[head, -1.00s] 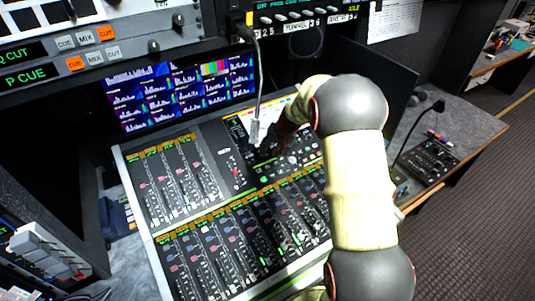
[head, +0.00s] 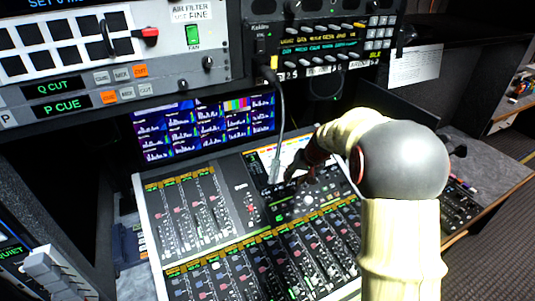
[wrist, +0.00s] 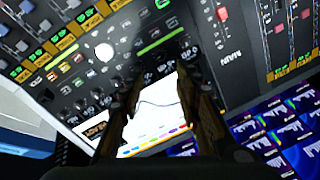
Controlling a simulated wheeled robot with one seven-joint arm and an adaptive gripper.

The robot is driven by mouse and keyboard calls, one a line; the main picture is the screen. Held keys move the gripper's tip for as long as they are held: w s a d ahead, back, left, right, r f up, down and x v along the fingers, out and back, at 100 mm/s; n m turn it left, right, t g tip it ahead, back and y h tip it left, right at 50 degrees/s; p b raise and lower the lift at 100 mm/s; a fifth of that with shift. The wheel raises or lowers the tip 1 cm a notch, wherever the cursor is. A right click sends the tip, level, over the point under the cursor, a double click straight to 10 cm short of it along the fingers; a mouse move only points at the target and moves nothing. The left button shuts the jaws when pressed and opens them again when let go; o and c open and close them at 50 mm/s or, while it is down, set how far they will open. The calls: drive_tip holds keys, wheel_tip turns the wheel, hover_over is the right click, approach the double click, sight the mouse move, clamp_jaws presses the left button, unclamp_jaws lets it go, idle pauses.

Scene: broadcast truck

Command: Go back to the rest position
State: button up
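My gripper (head: 303,175) is small and dark in the head view, above the upper part of the mixing console (head: 248,235). In the wrist view my gripper (wrist: 158,84) shows two brown fingers spread apart with nothing held between them. Behind the gap lies the console's bright screen (wrist: 158,118), with a thin dark line across it. My cream arm with its grey joint reaches in from the lower right in the head view. Whether the fingers touch the console cannot be told.
A black cable (head: 282,110) with a yellow plug hangs from the equipment rack (head: 318,50) close to my gripper. A monitor wall (head: 205,125) stands behind the console. A desk (head: 500,180) is at right, with open carpet (head: 500,245) in front.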

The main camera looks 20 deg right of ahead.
drive_tip(key=s+a+g, duration=0.2)
drive_tip(key=s+a, duration=0.3)
drive_tip(key=s, duration=0.6)
drive_tip(key=s+a+r+n+t, duration=0.1)
drive_tip(key=s+a+r+n, duration=0.1)
drive_tip(key=s+a+r, duration=0.5)
drive_tip(key=s+a+r+n+t+h, duration=0.1)
drive_tip(key=s+a+r+n, duration=0.1)
drive_tip(key=s+a+r, duration=0.6)
drive_tip(key=s+a, duration=0.1)
drive_tip(key=s, duration=0.6)
drive_tip(key=shift+r+n+t, duration=0.15)
drive_tip(key=shift+n+t, duration=0.25)
